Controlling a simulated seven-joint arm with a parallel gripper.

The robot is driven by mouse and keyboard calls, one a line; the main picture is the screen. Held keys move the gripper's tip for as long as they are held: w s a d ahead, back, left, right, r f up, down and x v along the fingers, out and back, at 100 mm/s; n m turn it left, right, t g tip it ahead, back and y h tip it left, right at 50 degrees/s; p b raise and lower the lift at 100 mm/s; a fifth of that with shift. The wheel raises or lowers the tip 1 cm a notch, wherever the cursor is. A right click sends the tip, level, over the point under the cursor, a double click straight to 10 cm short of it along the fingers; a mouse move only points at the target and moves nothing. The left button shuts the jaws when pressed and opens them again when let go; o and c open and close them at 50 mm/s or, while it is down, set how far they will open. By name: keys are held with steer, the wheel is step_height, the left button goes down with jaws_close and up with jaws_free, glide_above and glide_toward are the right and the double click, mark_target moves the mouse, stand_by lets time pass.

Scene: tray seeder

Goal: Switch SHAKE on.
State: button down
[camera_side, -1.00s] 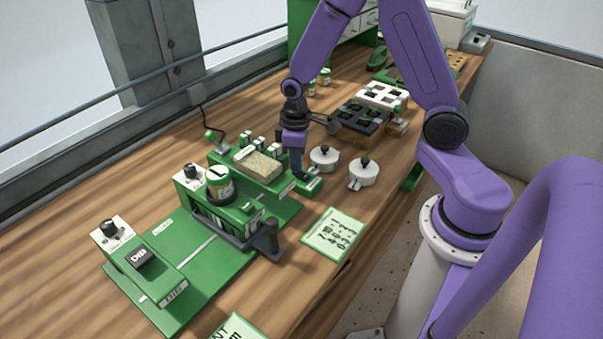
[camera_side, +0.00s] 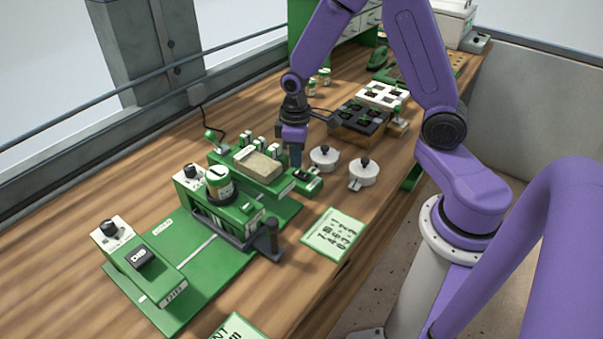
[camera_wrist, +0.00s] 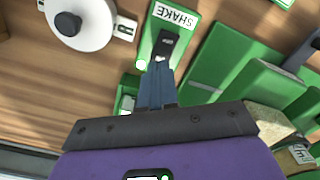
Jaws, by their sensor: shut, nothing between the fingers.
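The SHAKE switch is a black rocker (camera_wrist: 166,42) on a green housing, beside a white SHAKE label (camera_wrist: 175,16) in the wrist view. In the side view the switch housing (camera_side: 313,185) is at the near right end of the green block with the tan slab. My gripper (camera_wrist: 160,68) is shut and empty, its blue fingertips close to the rocker's near end. In the side view my gripper (camera_side: 296,167) points down just above the housing; I cannot tell whether it touches.
Two white lidded pots (camera_side: 363,172) stand right of the switch. A DIB switch box (camera_side: 141,270) and a lever with a black handle (camera_side: 268,240) are nearer the camera. A green-edged card (camera_side: 333,234) lies in front. Black and white cell trays (camera_side: 362,117) are behind.

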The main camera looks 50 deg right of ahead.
mark_target(296, 172)
steer(key=shift+r, duration=2.55)
steer(key=s+a+r+n, duration=0.2)
steer(key=s, duration=0.5)
steer(key=s+a+r+n, duration=0.2)
steer(key=s, duration=0.6)
steer(key=s+a+r+n, duration=0.1)
steer(key=s+r+n, duration=0.1)
steer(key=s, duration=0.6)
steer(key=shift+a+r+n, duration=0.3)
steer(key=shift+a+r, duration=0.1)
steer(key=shift+r, duration=0.2)
